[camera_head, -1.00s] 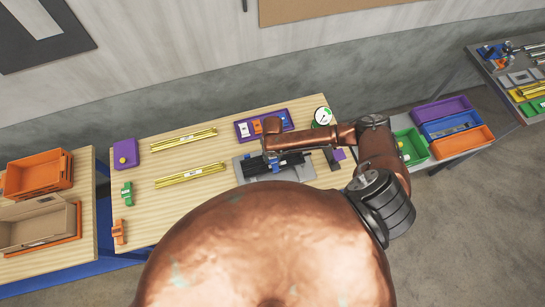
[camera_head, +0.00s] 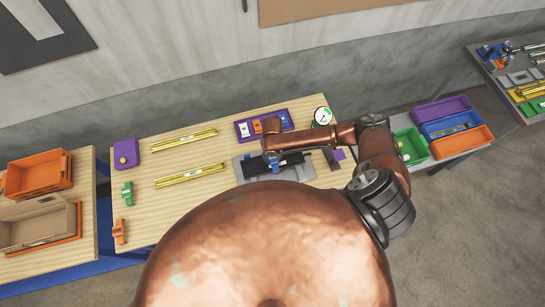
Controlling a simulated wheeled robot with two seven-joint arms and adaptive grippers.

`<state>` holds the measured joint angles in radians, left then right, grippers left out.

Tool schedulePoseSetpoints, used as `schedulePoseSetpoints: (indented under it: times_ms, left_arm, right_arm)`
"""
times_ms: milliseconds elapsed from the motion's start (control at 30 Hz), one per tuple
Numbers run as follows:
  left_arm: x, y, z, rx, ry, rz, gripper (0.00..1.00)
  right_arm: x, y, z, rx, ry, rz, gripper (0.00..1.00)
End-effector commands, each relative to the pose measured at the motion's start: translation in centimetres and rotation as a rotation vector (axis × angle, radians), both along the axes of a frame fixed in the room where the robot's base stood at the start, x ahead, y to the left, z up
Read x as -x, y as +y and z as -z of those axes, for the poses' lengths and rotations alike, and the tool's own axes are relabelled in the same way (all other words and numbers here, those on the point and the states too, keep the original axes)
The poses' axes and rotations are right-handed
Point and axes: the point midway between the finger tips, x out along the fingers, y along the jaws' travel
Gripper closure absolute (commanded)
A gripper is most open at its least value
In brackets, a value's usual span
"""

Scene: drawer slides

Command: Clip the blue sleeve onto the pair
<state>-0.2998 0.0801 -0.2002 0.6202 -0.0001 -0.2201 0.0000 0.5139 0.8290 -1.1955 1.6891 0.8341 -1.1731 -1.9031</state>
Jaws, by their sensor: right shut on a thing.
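The pair of dark slides (camera_head: 290,159) lies together on a grey fixture plate (camera_head: 246,177) at the front right of the wooden table. My right gripper (camera_head: 273,160) points down at the left part of the pair and is shut. A small bluish bit shows at its fingertips, which I take for the blue sleeve; it is mostly hidden. I cannot tell whether the sleeve sits around the pair or only touches it. My left gripper is not in view.
A purple tray (camera_head: 243,136) with small parts and a round gauge (camera_head: 322,116) stand behind the fixture. Yellow rails (camera_head: 190,175), a purple block (camera_head: 125,153), and green (camera_head: 127,194) and orange (camera_head: 119,231) clips lie to the left. Coloured bins (camera_head: 462,143) stand at right.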

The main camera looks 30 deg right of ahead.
Motion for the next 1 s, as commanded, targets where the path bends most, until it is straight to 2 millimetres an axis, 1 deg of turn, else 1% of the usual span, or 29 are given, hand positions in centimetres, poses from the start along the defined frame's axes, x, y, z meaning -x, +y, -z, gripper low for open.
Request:
schedulePoseSetpoints:
  times_ms: [167, 500, 1000]
  left_arm:
    - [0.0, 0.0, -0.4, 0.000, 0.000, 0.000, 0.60]
    - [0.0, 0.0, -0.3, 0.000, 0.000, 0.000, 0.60]
    - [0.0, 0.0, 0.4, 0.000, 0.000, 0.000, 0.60]
  right_arm:
    - [0.0, 0.0, -0.1, 0.000, 0.000, 0.000, 0.96]
    - [0.0, 0.0, 0.0, 0.000, 0.000, 0.000, 0.96]
    - [0.0, 0.0, 1.1, 0.000, 0.000, 0.000, 0.96]
